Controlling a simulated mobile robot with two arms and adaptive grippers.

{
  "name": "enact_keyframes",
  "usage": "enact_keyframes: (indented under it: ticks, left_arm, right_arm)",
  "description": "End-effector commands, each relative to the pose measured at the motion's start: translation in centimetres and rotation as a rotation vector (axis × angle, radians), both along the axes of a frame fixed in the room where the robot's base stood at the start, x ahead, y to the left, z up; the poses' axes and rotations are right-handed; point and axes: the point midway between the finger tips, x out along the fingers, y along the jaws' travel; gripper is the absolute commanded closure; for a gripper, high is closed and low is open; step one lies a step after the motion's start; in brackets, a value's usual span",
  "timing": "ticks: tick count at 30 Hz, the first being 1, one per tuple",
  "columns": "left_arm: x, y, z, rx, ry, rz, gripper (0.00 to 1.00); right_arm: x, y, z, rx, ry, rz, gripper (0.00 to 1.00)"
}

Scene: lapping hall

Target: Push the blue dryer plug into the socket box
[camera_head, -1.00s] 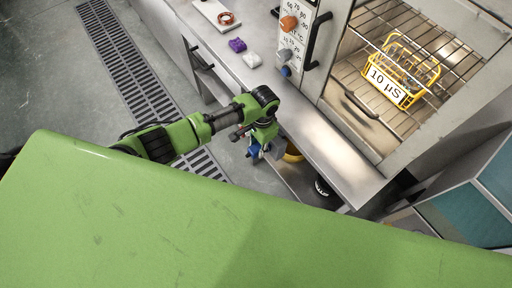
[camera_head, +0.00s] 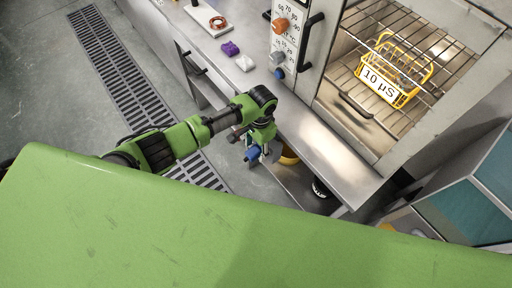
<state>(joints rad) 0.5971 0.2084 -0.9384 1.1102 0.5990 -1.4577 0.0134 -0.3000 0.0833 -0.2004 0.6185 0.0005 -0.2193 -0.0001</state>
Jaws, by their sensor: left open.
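My left gripper (camera_head: 263,153) is open. It hangs below the front edge of the bench, in front of the open space underneath. A small blue piece (camera_head: 252,154), probably the blue dryer plug, shows right at its fingers. I cannot tell whether it touches them. The socket box cannot be made out; my gripper and the bench hide much of that area. My right gripper is not in view.
The steel bench (camera_head: 310,130) overhangs the gripper. On it stand an oven with an open front (camera_head: 345,115) and a yellow basket (camera_head: 392,72) inside, plus purple (camera_head: 230,48) and white (camera_head: 245,63) pieces. A yellow object (camera_head: 289,157) sits under the bench. A floor grate (camera_head: 110,65) lies left.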

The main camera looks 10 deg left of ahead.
Motion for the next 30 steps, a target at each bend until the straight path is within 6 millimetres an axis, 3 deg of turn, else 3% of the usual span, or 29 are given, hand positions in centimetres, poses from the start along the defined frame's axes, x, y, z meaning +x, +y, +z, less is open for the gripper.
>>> enact_keyframes:
  ticks: [16,21,30]
  left_arm:
    - [0.7,-0.5,10.1,-0.001,-0.004,0.000,0.53]
    - [0.7,-0.5,11.4,-0.001,-0.002,0.000,0.53]
    - [0.7,-0.5,11.7,-0.001,-0.001,0.000,0.53]
  right_arm:
    - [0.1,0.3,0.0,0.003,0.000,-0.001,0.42]
    - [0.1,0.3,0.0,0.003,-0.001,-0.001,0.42]
    - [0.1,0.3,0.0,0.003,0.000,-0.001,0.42]
